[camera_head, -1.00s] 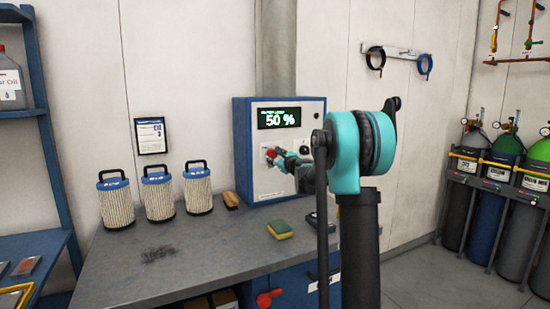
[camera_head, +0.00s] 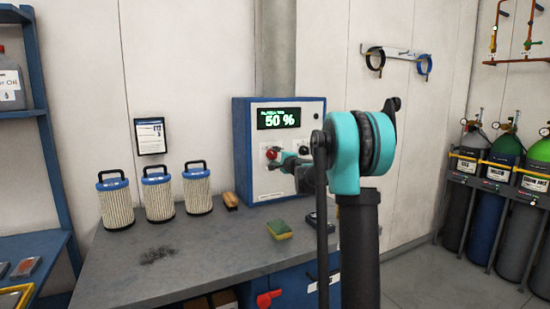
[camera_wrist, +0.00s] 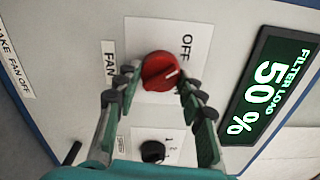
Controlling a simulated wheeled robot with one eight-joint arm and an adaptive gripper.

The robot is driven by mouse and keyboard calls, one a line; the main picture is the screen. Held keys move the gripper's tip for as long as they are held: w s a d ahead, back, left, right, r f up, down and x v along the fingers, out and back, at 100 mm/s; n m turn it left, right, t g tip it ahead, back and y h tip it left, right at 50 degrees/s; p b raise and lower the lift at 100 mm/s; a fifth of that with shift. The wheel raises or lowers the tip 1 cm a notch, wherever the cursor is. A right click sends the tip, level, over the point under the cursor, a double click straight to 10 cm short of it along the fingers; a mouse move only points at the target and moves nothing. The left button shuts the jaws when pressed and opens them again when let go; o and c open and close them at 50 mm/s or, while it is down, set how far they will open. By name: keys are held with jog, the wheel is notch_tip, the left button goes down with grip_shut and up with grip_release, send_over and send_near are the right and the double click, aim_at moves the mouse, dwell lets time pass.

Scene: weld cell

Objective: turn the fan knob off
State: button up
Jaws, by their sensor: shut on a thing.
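The red fan knob (camera_wrist: 157,71) is on the front of a blue-edged control box (camera_head: 240,150). In the wrist view the two green fingers of my gripper (camera_wrist: 158,82) stand on either side of the knob and are shut on it. The knob's white mark points to the right in that view, below the word OFF (camera_wrist: 187,45). A FAN label (camera_wrist: 109,55) is to its left. In the head view the knob (camera_head: 271,153) shows small, with my gripper (camera_head: 280,158) at its right side, partly hidden by my arm.
A smaller black knob (camera_wrist: 152,151) lies below the red one in the wrist view. The box display (camera_head: 279,118) reads 50 %. Several filters (camera_head: 159,198), a brush (camera_head: 231,200) and a sponge (camera_head: 279,229) are on the grey bench (camera_head: 205,250). The bench's front middle is clear.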

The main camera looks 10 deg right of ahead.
jog(key=shift+n, duration=0.7)
jog(key=o, duration=1.2)
jog(key=v, duration=1.2)
